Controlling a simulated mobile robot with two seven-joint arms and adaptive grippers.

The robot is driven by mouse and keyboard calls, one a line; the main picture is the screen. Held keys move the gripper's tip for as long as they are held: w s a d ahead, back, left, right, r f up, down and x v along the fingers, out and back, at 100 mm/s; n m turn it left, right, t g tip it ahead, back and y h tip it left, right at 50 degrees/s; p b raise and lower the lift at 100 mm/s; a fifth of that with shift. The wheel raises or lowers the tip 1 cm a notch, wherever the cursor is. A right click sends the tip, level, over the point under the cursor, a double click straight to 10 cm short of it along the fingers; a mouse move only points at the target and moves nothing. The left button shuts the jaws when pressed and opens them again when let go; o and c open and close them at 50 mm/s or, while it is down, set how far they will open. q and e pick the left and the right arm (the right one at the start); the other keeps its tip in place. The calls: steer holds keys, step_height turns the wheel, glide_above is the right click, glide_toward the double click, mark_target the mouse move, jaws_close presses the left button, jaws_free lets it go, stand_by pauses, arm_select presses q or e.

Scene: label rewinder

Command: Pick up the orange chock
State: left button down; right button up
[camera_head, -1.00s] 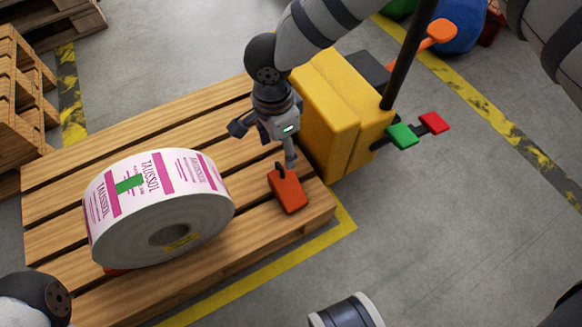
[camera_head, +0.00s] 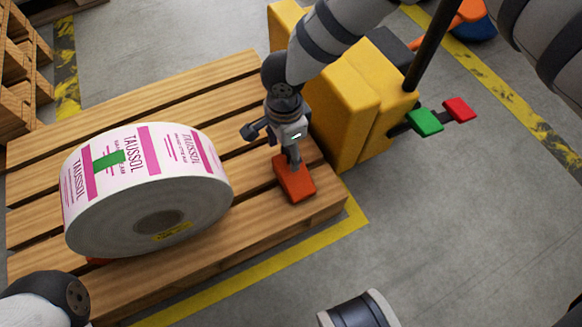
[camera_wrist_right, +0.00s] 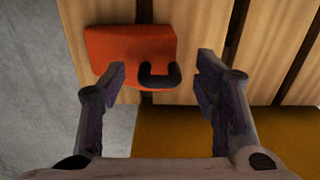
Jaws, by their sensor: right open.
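The orange chock (camera_head: 297,184) lies on the pallet's right corner, near the yellow truck body. In the right wrist view the chock (camera_wrist_right: 120,52) shows a dark loop handle (camera_wrist_right: 158,76) on its near side. My right gripper (camera_head: 274,150) is above the chock, pointing down. Its open fingers (camera_wrist_right: 163,80) stand on either side of the handle in the wrist view, with nothing between them gripped. In the head view a finger partly covers the chock and hides its handle. My left gripper is not in view.
A large label roll (camera_head: 145,205) lies on the wooden pallet (camera_head: 205,262), left of the chock, with a bit of orange-red under its lower edge. The yellow truck body (camera_head: 345,120) stands close right of my right gripper. Grey floor (camera_head: 460,230) is clear at right.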

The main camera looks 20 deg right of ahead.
steer(key=shift+r, duration=0.1)
jaws_close()
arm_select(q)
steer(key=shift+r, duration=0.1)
arm_select(e)
steer(key=shift+r, duration=0.1)
